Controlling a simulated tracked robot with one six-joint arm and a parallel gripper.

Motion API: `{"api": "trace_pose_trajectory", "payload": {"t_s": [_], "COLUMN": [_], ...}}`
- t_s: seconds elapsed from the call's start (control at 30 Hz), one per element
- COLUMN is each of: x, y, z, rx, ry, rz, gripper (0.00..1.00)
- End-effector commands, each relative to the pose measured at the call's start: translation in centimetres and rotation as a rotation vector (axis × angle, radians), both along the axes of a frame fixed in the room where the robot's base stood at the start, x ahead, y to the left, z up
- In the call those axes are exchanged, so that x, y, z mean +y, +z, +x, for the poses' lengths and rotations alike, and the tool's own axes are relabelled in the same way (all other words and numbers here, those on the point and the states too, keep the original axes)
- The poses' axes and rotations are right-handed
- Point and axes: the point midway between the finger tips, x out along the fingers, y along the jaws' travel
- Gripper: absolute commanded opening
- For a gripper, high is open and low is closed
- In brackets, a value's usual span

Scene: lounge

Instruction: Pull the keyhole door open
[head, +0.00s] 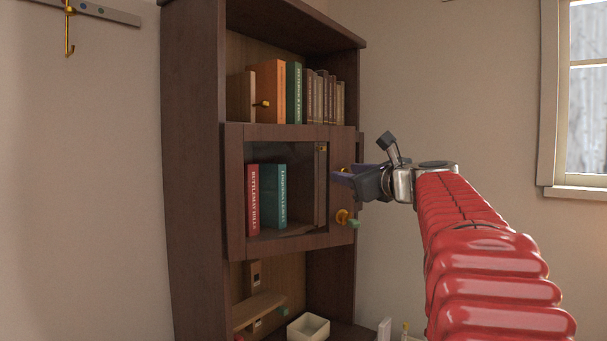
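The door (236,195) is a dark wooden frame around a glass pane, at the middle height of a tall bookcase. On its right side is a brass fitting (342,215) with a small green piece (354,224) sticking out, perhaps a key in the keyhole. The door looks shut or nearly shut. My gripper (345,178) comes in from the right at the door's right stile, just above this fitting. A bit of brass shows behind its fingertips. Whether the fingers are open or touch anything is hard to tell.
The bookcase (193,180) holds books on the shelf above (293,92) and behind the glass. A pale open box (308,327) stands below the door. A wall hook (69,35) hangs at left, a window (587,95) is at right.

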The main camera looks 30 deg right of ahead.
Motion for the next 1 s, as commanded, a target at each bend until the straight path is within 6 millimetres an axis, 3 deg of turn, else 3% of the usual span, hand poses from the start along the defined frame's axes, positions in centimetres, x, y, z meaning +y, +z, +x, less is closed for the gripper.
{"api": "trace_pose_trajectory", "payload": {"t_s": [0.4, 0.9, 1.0], "x": [-0.04, -0.01, 0.00], "y": [0.02, 0.00, -0.01], "z": [0.85, 0.85, 0.86], "rx": [-0.001, 0.000, 0.000], "ry": [0.001, 0.002, 0.003], "rz": [0.000, 0.000, 0.000], "gripper": [0.37, 0.01, 0.00]}}
